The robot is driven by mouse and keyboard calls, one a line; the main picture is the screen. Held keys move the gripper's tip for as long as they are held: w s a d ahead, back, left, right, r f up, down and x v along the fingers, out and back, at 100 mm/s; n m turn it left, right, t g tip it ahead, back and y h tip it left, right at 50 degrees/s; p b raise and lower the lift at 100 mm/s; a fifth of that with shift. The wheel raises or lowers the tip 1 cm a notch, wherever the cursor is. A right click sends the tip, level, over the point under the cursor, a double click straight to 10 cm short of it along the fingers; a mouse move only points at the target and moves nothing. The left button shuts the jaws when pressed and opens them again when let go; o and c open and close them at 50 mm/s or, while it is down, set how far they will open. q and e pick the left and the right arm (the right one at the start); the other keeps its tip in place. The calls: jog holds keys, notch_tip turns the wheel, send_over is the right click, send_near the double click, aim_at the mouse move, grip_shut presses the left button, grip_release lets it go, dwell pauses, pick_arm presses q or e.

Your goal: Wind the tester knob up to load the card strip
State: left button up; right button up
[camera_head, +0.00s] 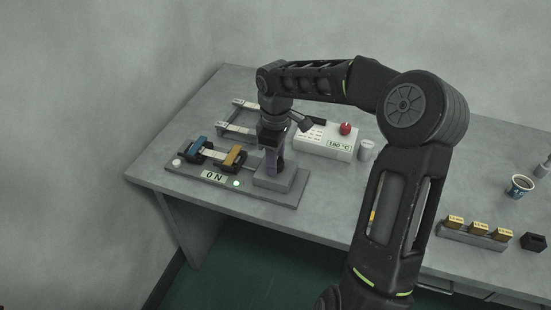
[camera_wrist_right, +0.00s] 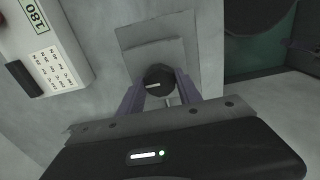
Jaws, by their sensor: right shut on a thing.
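The tester (camera_head: 240,193) is a flat grey base near the table's left front. A blue clamp (camera_head: 196,147) and an orange clamp (camera_head: 234,157) stand on it, with a pale card strip (camera_head: 213,153) between them. Its display (camera_head: 213,176) reads 0 N, beside a lit green-white light. My right gripper (camera_head: 273,166) points down over the grey block (camera_head: 287,180) at the tester's right end. In the wrist view the purple fingers of this gripper (camera_wrist_right: 158,85) are shut on the dark round knob (camera_wrist_right: 159,74), which has a white mark. The head view hides the knob. My left gripper is not in view.
Behind stand a grey frame (camera_head: 238,130) and a white heater box (camera_head: 322,144) with a red button and a 180 °C display. At right are a paper cup (camera_head: 520,187) and a rack of weights (camera_head: 472,236).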

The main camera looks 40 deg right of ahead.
grip_shut()
jog(key=shift+m, duration=0.5)
jog(key=m+b, duration=0.1)
jog(key=m, duration=0.2)
jog(key=shift+w+m, duration=0.1)
jog(key=shift+m, duration=0.2)
jog(key=shift+m+b, duration=0.65)
jog(key=shift+m, duration=1.55)
jog(key=o, duration=0.7)
grip_release()
jog(key=shift+o, duration=0.2)
jog(key=shift+r, duration=0.1)
